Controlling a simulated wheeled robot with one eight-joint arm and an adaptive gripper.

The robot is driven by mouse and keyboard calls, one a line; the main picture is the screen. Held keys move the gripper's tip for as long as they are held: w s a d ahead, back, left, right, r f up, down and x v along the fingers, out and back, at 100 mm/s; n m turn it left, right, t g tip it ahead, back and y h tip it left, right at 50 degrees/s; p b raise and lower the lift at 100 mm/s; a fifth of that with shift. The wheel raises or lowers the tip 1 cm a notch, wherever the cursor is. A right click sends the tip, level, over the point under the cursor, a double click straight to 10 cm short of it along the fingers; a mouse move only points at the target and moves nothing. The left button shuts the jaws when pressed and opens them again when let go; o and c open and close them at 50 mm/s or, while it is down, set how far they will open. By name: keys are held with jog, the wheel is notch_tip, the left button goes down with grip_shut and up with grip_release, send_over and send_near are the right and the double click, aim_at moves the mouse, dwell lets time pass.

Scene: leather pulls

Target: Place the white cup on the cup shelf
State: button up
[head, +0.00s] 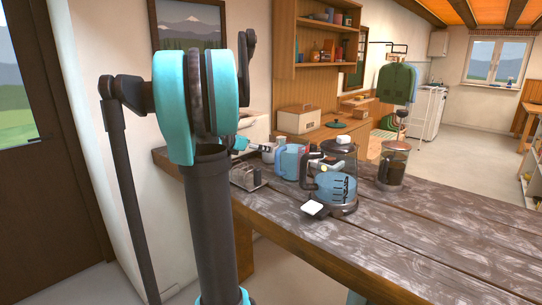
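I cannot pick out the white cup with certainty. A small pale object (268,151) stands among the things on the dark wooden table, but it is too small to identify. A wooden wall unit with open shelves (316,68) hangs at the back and holds several small items. I cannot tell whether it is the cup shelf. My arm fills the left foreground and reaches behind its own teal joint towards the table items. My gripper (322,162) seems to be among the jugs, small and partly mixed with them. Its fingers and any held thing are unclear.
A glass coffee pot (336,188), a blue jug (291,162) and a lidded glass jar (393,165) crowd the far part of the table (420,225). The table's right front is clear. A bread box (298,119) is behind.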

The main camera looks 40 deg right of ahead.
aim_at(270, 145)
jog(key=shift+w+d, duration=0.1)
jog(key=shift+d, duration=0.9)
jog(key=x, duration=0.5)
jog(key=shift+a, duration=0.1)
jog(key=c, duration=1.9)
jog(key=shift+o, duration=0.2)
jog(key=shift+r, duration=0.1)
notch_tip(270, 145, up, 20)
